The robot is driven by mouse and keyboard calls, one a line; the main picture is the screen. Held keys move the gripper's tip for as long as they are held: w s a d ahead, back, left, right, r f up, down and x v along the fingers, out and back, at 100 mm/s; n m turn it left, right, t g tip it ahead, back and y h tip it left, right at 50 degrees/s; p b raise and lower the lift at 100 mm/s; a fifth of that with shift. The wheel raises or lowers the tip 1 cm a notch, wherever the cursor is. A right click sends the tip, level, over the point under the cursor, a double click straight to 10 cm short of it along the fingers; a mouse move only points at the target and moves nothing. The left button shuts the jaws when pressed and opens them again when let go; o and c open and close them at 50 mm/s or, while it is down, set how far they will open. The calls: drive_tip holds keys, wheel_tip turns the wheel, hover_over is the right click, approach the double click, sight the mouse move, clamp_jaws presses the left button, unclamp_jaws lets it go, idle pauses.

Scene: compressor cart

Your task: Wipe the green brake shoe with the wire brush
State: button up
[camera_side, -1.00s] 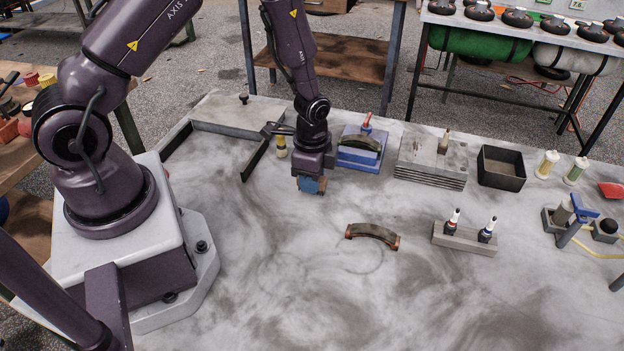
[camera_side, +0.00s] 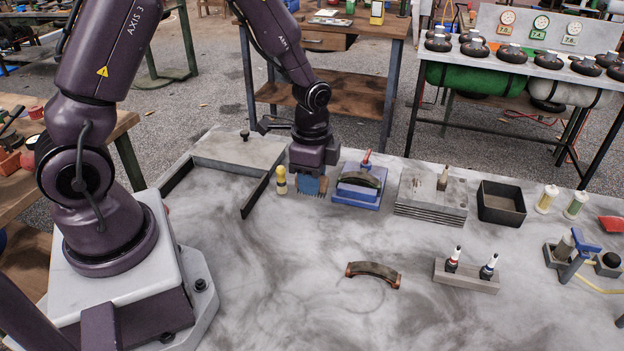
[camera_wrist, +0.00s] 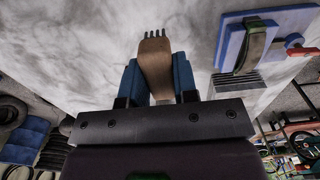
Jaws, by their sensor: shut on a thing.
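My gripper (camera_side: 309,186) is shut on the wire brush, above the bench just left of the blue fixture (camera_side: 343,200). In the wrist view the brush (camera_wrist: 154,62) shows a tan handle between the blue fingers, with thin dark wires at its far end. I cannot tell whether the wires touch the bench. A curved brake shoe (camera_side: 360,180), dark with a faint green tint, sits in the blue fixture, apart from the brush; it also shows at the upper right of the wrist view (camera_wrist: 251,47). A second curved shoe (camera_side: 372,270) with reddish ends lies on the bench in front.
A yellow-topped bottle (camera_side: 282,181) stands close left of my gripper, by a low dark-edged tray (camera_side: 240,148). The front middle bench is mostly clear.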

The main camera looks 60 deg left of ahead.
drive_tip(key=shift+c, duration=0.4)
drive_tip(key=shift+f, duration=0.4)
drive_tip(key=w+a, duration=0.2)
drive_tip(key=w, duration=1)
wheel_tip(320, 180, up, 4)
hover_over(367, 176)
drive_tip(key=d, duration=0.1)
drive_tip(key=shift+w+d+f, duration=0.1)
drive_tip(key=shift+w+f, duration=0.05)
drive_tip(key=shift+f, duration=1.05)
drive_tip(key=shift+w+a+f, duration=0.1)
drive_tip(key=shift+w+f, duration=0.05)
drive_tip(key=shift+f, duration=1.05)
drive_tip(key=shift+w+d+f, duration=0.1)
drive_tip(key=shift+w+f, duration=0.05)
drive_tip(key=shift+f, duration=1.05)
drive_tip(key=shift+s+a+f, duration=0.15)
drive_tip(key=shift+s+a, duration=0.3)
drive_tip(key=shift+a, duration=0.1)
drive_tip(key=shift+c, duration=0.3)
drive_tip(key=shift+s+a, duration=1.6)
drive_tip(key=shift+s, duration=0.05)
drive_tip(key=shift+w+d, duration=2.1)
drive_tip(key=shift+d, duration=0.05)
drive_tip(key=shift+s+a, duration=2.15)
drive_tip(key=shift+w+d, duration=2.15)
drive_tip(key=shift+d, duration=0.05)
wheel_tip(367, 176, up, 8)
drive_tip(key=shift+r, duration=0.2)
